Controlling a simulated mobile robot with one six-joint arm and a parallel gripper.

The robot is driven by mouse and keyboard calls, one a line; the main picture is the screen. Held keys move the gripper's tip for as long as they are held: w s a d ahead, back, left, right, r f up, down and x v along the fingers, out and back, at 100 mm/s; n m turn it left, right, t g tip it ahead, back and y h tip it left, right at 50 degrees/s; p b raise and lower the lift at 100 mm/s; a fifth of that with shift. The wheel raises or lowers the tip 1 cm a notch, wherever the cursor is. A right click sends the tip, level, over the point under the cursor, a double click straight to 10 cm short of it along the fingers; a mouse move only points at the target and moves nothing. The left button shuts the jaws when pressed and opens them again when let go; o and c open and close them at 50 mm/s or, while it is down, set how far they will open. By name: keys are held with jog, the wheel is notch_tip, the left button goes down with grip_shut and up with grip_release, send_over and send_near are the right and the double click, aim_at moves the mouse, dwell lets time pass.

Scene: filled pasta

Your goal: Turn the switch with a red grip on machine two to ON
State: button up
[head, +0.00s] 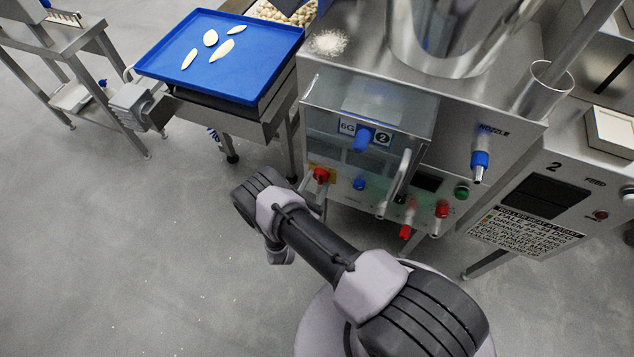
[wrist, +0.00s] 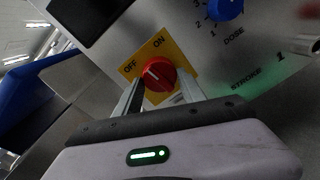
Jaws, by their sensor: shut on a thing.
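The switch's round red grip (wrist: 160,74) sits on a yellow plate (wrist: 183,60) marked OFF and ON in the wrist view. Its white mark points up and left, nearer the OFF word than ON. My gripper (wrist: 161,92) has one finger on each side of the red grip and is shut on it. In the head view the red grip (head: 320,174) is low on the left of the steel machine's front panel (head: 340,188). A sign on this machine (head: 383,138) reads 2. My arm hides most of my gripper there.
Blue knobs (head: 359,184), a green button (head: 461,192) and red controls (head: 442,208) share the panel. A clear guard with a handle (head: 402,172) juts out above. A blue tray (head: 160,66) with pasta pieces stands left. A second panel marked 2 (head: 545,195) is right.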

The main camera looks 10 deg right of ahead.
jog(key=m, duration=0.5)
jog(key=shift+r+p, duration=0.1)
jog(key=shift+p, duration=0.2)
jog(key=m, duration=0.4)
jog(key=shift+m+y+p, duration=0.3)
jog(key=shift+y, duration=0.1)
jog(key=o, duration=1.4)
jog(key=shift+r+m, duration=0.1)
jog(key=shift+m, duration=0.2)
jog(key=shift+c, duration=0.2)
jog(key=shift+a, duration=0.1)
jog(key=p+v, duration=0.4)
jog(key=v, duration=1.3)
jog(key=shift+s, duration=0.3)
